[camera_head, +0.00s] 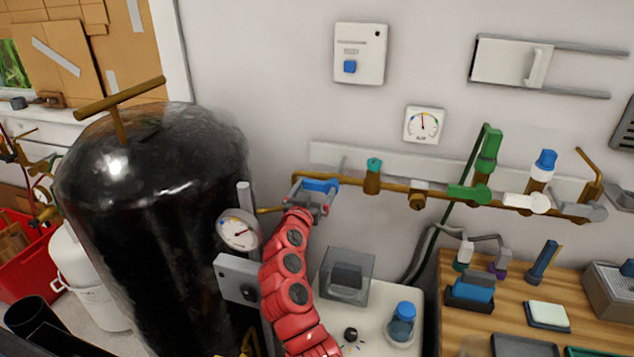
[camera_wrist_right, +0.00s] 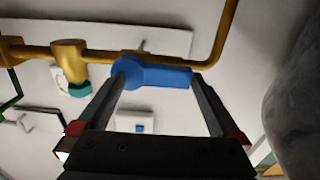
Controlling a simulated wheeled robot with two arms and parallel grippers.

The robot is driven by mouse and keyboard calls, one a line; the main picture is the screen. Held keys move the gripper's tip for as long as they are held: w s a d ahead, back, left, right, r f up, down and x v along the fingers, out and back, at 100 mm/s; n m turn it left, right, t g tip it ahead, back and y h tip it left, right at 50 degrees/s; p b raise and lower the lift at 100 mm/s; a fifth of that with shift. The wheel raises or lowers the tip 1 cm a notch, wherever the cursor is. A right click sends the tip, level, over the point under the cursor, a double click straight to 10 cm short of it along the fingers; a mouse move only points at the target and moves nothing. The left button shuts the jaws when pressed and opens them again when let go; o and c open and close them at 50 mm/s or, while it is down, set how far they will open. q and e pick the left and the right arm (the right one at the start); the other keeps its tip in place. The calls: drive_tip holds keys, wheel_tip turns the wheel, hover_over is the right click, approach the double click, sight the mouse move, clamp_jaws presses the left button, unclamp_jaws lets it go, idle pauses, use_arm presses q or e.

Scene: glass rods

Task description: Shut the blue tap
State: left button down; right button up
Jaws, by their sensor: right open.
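The blue tap (camera_head: 322,185) sits at the left end of the brass wall pipe. Its lever lies roughly along the pipe, and it also shows in the right wrist view (camera_wrist_right: 155,76). My right gripper (camera_head: 312,200) is at the tap, at the end of the red arm. In the wrist view the right gripper (camera_wrist_right: 161,82) is open, with one finger beside the tap's round hub and the other near the lever's free end. I cannot tell whether the fingers touch it. My left gripper is not in view.
A big black tank (camera_head: 150,210) with a pressure gauge (camera_head: 239,231) stands left of the arm. Teal (camera_head: 374,166), green (camera_head: 487,160) and white-and-blue (camera_head: 544,165) fittings are farther right along the pipe (camera_head: 400,190). A clear box (camera_head: 347,275) stands below.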

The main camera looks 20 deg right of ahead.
drive_tip(key=shift+x, duration=0.85)
drive_tip(key=shift+f, duration=0.1)
clamp_jaws()
